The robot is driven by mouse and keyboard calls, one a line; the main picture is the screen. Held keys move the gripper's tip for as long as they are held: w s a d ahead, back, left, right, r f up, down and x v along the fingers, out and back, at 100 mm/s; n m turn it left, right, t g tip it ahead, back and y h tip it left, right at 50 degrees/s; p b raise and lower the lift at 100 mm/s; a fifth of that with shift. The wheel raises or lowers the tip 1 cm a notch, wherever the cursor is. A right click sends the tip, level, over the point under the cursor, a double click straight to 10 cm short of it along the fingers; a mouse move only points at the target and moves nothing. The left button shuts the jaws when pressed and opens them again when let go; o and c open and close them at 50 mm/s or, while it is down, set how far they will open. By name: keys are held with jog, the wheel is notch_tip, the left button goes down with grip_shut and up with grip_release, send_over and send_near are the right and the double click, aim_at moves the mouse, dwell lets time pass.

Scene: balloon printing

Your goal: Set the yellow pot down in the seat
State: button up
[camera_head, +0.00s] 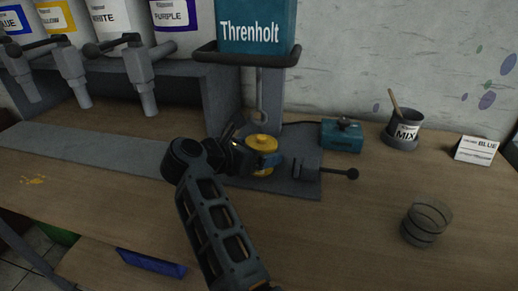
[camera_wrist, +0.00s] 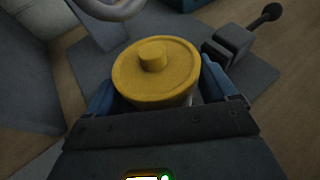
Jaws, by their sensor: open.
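The yellow pot (camera_head: 262,142) has a round lid with a small knob. It stands upright on the grey base plate of the teal machine labelled Threnholt (camera_head: 252,32), below its hanging hook. In the wrist view the pot (camera_wrist: 155,72) sits between the blue fingers of my gripper (camera_wrist: 168,98). The gripper in the head view (camera_head: 262,160) is open around the pot. The seat under the pot is hidden by the pot and my gripper, so I cannot tell exactly how the pot rests in it.
A lever clamp (camera_head: 325,172) with a black knob is right of the pot. Ink dispensers (camera_head: 140,62) are at the left. The front right table is mostly free.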

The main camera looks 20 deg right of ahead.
jog(key=b+v, duration=0.2)
jog(key=v, duration=1)
jog(key=shift+r, duration=0.3)
